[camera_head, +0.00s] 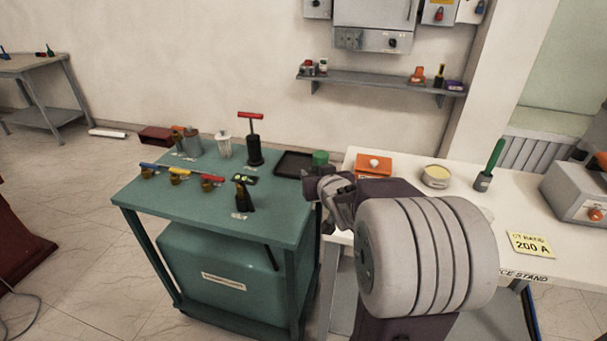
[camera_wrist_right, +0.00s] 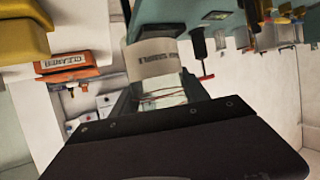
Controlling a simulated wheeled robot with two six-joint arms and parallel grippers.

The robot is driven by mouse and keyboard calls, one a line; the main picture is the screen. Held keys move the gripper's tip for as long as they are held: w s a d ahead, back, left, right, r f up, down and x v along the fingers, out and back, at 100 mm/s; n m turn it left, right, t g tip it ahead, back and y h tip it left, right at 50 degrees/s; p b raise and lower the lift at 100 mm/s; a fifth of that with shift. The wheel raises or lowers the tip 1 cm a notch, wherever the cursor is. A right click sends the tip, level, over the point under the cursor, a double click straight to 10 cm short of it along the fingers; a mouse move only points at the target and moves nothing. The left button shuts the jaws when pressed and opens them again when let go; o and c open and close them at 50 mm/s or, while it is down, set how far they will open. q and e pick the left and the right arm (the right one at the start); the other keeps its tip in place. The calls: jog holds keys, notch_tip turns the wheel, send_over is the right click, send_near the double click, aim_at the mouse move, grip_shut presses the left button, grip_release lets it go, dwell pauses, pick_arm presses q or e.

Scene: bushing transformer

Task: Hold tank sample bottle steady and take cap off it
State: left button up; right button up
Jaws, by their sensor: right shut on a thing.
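The tank sample bottle (camera_wrist_right: 155,66) shows in the right wrist view as a clear body with a white label band reading "SAMPLE". In the head view, a green cap (camera_head: 320,158) stands just above my right gripper (camera_head: 330,190). My right gripper is shut on the bottle below the cap, near the right edge of the green table. Most of the bottle is hidden by my gripper in the head view. My left gripper is not in view.
The green table (camera_head: 215,225) carries a red T-handled tool (camera_head: 253,140), a black tray (camera_head: 293,166) and several small parts. The white bench (camera_head: 465,205) holds an orange box (camera_head: 374,165), a round tin (camera_head: 436,176) and a green-handled tool (camera_head: 490,165). My right arm covers part of the bench.

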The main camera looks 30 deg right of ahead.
jog(key=shift+s+d+r, duration=0.1)
jog(key=shift+s+r, duration=0.05)
jog(key=shift+s, duration=0.1)
jog(key=o, duration=0.7)
grip_shut()
jog(key=w+a+f+n+y, duration=0.1)
jog(key=a+f, duration=0.4)
jog(key=a, duration=0.6)
jog(key=w+a+f+n+y, duration=0.1)
jog(key=w+a+f, duration=0.3)
jog(key=a, duration=0.8)
jog(key=w+a+f+n+t+y, duration=0.1)
jog(key=w+a+f, duration=0.2)
jog(key=a, duration=0.8)
notch_tip(320, 180, down, 3)
jog(key=shift+a+r+n+y, duration=0.1)
jog(key=shift+a+n+y, duration=0.2)
jog(key=shift+a+y, duration=0.1)
